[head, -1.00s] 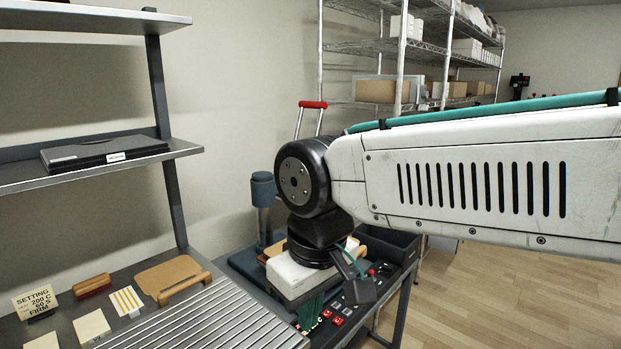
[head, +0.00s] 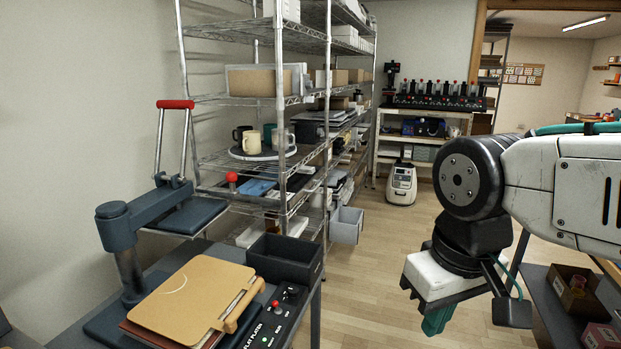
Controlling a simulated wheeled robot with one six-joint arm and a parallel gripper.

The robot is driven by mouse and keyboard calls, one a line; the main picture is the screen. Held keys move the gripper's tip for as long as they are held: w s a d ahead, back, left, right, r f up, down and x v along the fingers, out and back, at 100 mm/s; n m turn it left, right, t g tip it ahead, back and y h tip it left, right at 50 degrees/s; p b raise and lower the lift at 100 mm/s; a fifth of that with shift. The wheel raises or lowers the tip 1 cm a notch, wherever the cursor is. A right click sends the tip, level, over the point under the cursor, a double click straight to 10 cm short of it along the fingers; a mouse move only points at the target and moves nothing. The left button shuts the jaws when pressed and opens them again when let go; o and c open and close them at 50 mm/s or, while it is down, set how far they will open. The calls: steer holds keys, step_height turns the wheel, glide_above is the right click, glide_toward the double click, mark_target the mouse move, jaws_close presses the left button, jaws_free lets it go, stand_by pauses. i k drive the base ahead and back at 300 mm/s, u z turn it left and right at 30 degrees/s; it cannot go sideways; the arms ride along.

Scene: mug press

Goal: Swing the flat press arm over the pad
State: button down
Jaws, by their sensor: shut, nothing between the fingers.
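The flat press stands at the lower left, with a blue-grey column (head: 128,265). Its press arm (head: 145,207) reaches back and right from the column top, carrying a flat dark plate (head: 187,217) and an upright handle with a red grip (head: 175,104). The plate hangs behind the press base (head: 103,325), not over it.
A control panel (head: 272,325) with a red knob and green light lies right of the board. A dark bin (head: 285,258) stands behind it. Wire shelving (head: 290,95) with mugs rises close behind the plate. A dark cart (head: 570,300) is at the right. Open floor lies between.

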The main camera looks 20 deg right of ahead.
mark_target(118, 234)
steer(key=z, duration=1.2)
steer(key=i, duration=3.8)
steer(key=u, duration=3.95)
steer(key=i, duration=0.35)
steer(key=z, duration=0.25)
